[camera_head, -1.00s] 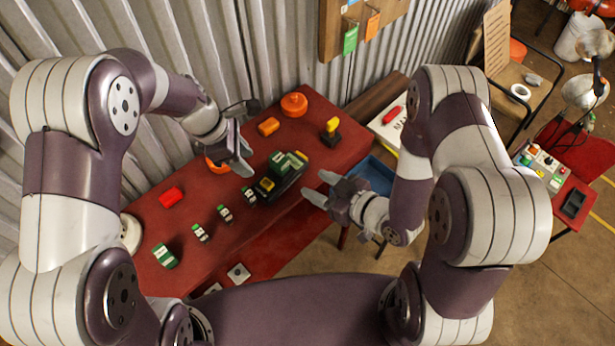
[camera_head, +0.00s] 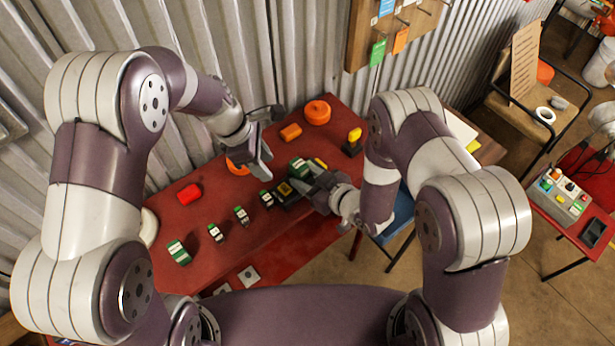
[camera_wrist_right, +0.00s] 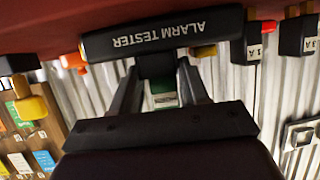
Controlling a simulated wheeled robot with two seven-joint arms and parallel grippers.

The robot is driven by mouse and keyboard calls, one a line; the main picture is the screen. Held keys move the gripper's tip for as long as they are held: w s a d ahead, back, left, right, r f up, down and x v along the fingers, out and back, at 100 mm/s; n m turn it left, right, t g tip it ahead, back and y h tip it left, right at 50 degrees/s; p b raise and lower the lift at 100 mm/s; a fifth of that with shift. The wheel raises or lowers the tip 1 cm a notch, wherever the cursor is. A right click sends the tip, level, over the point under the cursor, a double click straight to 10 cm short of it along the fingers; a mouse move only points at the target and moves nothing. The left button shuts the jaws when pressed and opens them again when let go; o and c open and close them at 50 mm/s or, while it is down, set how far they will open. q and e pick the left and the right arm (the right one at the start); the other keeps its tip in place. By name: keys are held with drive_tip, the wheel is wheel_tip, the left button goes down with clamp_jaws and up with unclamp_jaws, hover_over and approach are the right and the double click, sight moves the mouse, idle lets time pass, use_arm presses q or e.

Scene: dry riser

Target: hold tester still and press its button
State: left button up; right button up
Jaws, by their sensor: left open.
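The alarm tester is a black unit on the red bench; its lettered face (camera_wrist_right: 150,32) shows upside down in the right wrist view. A green block with a white band (camera_head: 298,168) sits at it, and shows between my fingers in the wrist view (camera_wrist_right: 163,92). My right gripper (camera_head: 312,184) is at the tester's right side in the head view. In the wrist view its fingers (camera_wrist_right: 158,78) flank a dark part of the tester; whether they touch it is unclear. My left gripper (camera_head: 266,160) is open and empty, left of the tester. The button is not clearly seen.
A red block (camera_head: 189,193), an orange block (camera_head: 290,132), an orange round item (camera_head: 317,111) and a yellow-topped black device (camera_head: 354,140) also stand on the bench (camera_head: 190,265). A corrugated wall rises behind.

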use_arm(q)
clamp_jaws()
idle(1.5)
